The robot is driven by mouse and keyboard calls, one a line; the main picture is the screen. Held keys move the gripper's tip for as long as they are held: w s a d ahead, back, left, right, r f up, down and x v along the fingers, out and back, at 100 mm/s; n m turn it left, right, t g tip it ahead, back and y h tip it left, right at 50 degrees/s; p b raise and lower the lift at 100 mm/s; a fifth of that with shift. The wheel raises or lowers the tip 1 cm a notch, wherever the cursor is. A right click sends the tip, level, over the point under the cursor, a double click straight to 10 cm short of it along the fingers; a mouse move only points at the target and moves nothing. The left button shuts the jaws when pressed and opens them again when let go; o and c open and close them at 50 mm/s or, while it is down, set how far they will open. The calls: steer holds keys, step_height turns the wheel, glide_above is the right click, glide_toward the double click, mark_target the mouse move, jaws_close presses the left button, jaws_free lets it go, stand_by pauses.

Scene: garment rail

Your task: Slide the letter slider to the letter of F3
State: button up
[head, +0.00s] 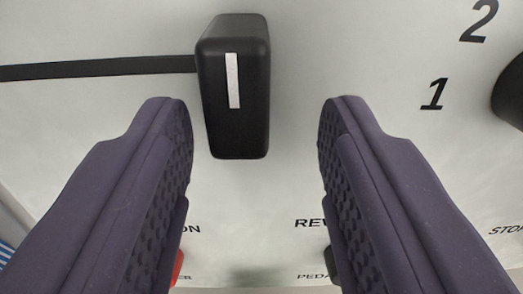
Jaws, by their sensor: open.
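The letter slider is most likely the black block (234,95) with a white vertical mark, at the upper middle of the head view. It sits at the right end of a dark horizontal slot (100,68) in a light panel. My gripper (255,105) is open, with one purple finger to the left of the block and one to the right. The lower part of the block shows between the fingertips, with a gap on both sides. I cannot tell whether the fingers reach its depth. No slider letters are visible in this view.
A black round knob (510,92) is at the right edge, beside the numbers 1 (433,94) and 2 (479,20). A red part (178,267) and a dark part (333,266) show low down, partly hidden by my fingers. Partial printed labels are near them.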

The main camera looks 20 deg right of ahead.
steer(key=v, duration=0.5)
steer(key=shift+s+p, duration=0.35)
steer(key=shift+p, duration=0.05)
steer(key=w+a+r+y, duration=0.1)
steer(key=a+r, duration=0.2)
steer(key=r, duration=0.3)
steer(key=w+a+r+n+y, duration=0.1)
steer(key=a+r, duration=0.2)
steer(key=r, duration=0.4)
steer(key=w+a+r, duration=0.1)
steer(key=a+r, duration=0.2)
steer(key=r, duration=0.3)
steer(key=s+a+r+n+g+y, duration=0.1)
steer(key=s+a+r, duration=0.3)
steer(key=r, duration=0.3)
steer(key=s+a+r+n+g+y, duration=0.1)
steer(key=s+a+r+y, duration=0.1)
steer(key=s+a+r, duration=0.2)
step_height(320, 180, up, 4)
steer(key=s, duration=0.2)
steer(key=shift+s, duration=0.3)
steer(key=shift+f, duration=0.15)
